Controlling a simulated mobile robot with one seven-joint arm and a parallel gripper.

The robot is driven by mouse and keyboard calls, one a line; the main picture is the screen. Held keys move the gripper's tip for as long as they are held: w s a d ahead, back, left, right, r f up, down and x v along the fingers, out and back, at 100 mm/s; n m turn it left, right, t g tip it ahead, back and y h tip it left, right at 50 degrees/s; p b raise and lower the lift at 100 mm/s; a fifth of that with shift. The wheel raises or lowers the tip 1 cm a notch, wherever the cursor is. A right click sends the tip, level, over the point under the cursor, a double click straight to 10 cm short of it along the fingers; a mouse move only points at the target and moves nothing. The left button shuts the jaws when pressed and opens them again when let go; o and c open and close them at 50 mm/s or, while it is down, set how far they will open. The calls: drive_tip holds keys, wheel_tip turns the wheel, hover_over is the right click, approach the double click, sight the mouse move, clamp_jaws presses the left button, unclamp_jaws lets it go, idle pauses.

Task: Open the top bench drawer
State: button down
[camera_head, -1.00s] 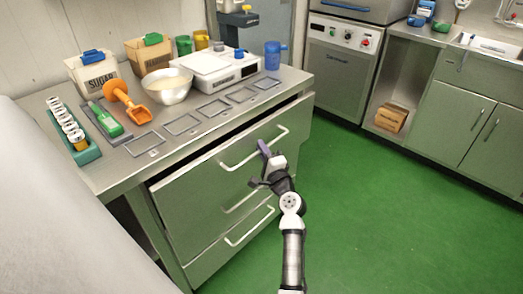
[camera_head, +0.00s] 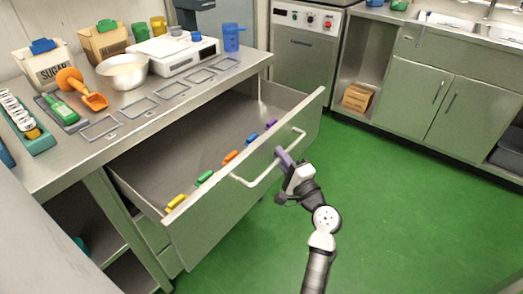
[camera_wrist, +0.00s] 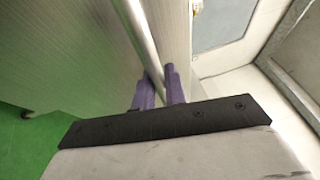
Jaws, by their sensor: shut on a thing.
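The top bench drawer (camera_head: 215,207) is pulled well out from under the bench top. Its long bar handle (camera_head: 262,178) runs across the front panel. My gripper (camera_head: 284,157) is at the right part of this handle, with its purple fingers shut on the bar. In the wrist view, the fingers (camera_wrist: 158,90) sit on both sides of the metal handle bar (camera_wrist: 138,30). Inside the drawer, several small coloured items lie in a row along the front, among them a yellow one (camera_head: 176,202), a green one (camera_head: 204,178) and an orange one (camera_head: 230,157).
The green floor (camera_head: 390,210) is clear to the right. Grey cabinets (camera_head: 437,95) stand at the back right.

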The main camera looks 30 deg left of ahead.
drive_tip(key=d, duration=0.6)
drive_tip(key=shift+s+b, duration=0.25)
drive_tip(key=shift+b, duration=0.1)
drive_tip(key=c, duration=1.5)
unclamp_jaws()
drive_tip(key=shift+o, duration=0.2)
drive_tip(key=b+v, duration=0.2)
drive_tip(key=v, duration=1.1)
drive_tip(key=shift+s+d+f, duration=0.15)
drive_tip(key=shift+s+d, duration=0.05)
drive_tip(key=shift+d, duration=0.1)
